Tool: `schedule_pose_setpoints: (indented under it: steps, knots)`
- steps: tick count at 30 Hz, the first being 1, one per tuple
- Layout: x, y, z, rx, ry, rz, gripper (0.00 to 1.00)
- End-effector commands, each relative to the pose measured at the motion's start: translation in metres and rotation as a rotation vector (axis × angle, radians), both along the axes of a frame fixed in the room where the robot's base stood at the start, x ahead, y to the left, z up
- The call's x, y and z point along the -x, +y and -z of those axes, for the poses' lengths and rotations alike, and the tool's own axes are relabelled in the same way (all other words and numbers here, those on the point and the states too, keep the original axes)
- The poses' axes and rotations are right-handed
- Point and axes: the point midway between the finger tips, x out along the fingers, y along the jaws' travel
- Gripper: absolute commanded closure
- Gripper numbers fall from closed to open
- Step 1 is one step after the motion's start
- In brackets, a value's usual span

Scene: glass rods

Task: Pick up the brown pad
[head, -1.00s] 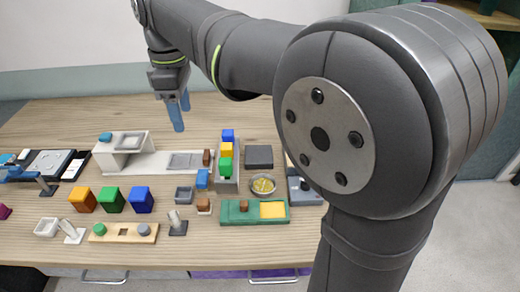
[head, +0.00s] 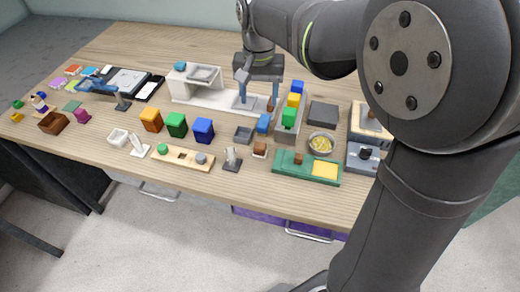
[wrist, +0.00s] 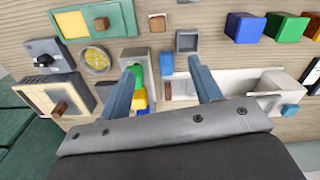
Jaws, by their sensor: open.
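Several small brown pieces show, and I cannot tell for sure which is the brown pad. One small brown piece (head: 270,104) stands at the right end of the white stand (head: 215,96); in the wrist view (wrist: 167,91) it lies between the fingers' lines. Another brown block (head: 260,149) sits on a small pale base, also in the wrist view (wrist: 157,23). A third brown block (head: 298,158) is on the green board (head: 283,168). My gripper (head: 260,104) is open and empty above the right end of the white stand; its blue fingers (wrist: 164,68) point down, apart.
A grey holder (head: 288,130) with blue, yellow and green blocks stands just right of the gripper. A blue block (head: 264,123) and a grey tray (head: 244,135) are in front. A bowl of yellow bits (head: 321,144) is further right.

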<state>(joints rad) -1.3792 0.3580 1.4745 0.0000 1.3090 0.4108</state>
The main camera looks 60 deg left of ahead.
Motion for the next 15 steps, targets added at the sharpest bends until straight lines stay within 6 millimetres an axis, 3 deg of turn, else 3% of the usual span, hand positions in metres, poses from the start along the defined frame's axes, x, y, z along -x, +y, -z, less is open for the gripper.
schedule_pose_setpoints:
  steps: [8,15]
  knots:
    - [0.001,-0.002,0.021,0.002,0.000,0.183,0.42]
    - [0.001,-0.003,0.067,0.006,0.000,0.185,0.42]
